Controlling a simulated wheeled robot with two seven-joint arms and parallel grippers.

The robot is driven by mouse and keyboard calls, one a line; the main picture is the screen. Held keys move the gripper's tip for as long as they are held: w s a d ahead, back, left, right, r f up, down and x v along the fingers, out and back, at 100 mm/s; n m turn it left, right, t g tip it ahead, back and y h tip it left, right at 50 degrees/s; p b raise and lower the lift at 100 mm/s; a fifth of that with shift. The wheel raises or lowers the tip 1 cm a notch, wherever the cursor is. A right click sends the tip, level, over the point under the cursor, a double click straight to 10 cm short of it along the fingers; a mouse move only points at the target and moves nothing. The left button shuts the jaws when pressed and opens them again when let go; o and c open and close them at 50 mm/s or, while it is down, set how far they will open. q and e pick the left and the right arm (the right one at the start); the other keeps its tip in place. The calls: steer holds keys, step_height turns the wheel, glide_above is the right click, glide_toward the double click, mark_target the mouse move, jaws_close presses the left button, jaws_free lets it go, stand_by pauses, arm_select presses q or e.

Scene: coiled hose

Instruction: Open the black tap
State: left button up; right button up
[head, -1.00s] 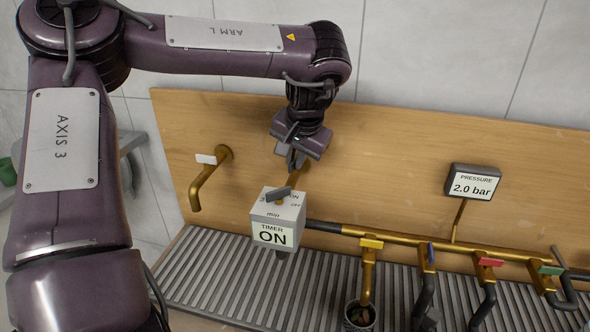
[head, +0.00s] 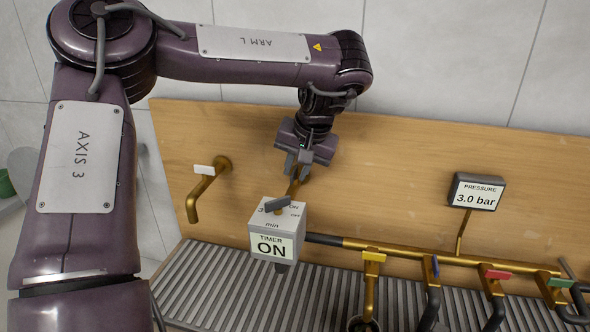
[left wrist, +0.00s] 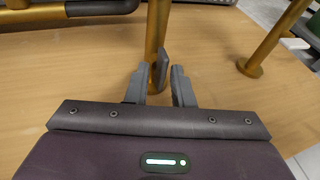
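The black tap shows in the left wrist view as a dark lever (left wrist: 162,67) on a brass pipe (left wrist: 157,28), its long side roughly along the pipe. My left gripper (left wrist: 158,76) is open, with a finger on each side of the pipe and lever and visible gaps between. In the head view my left gripper (head: 298,170) is over the brass pipe behind the timer box (head: 277,236), which reads ON. The tap's lever cannot be made out there, behind the gripper. The pressure display (head: 475,192) reads 3.0 bar. My right gripper is not in view.
A brass spout with a white handle (head: 203,170) is left of the gripper. A ribbed grey tray (head: 210,285) lies below; the wooden board (head: 400,150) stands behind.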

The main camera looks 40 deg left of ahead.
arm_select(q)
steer(key=shift+r, duration=0.1)
step_height(320, 180, up, 7)
steer(key=p, duration=0.4)
stand_by(0.3)
stand_by(0.5)
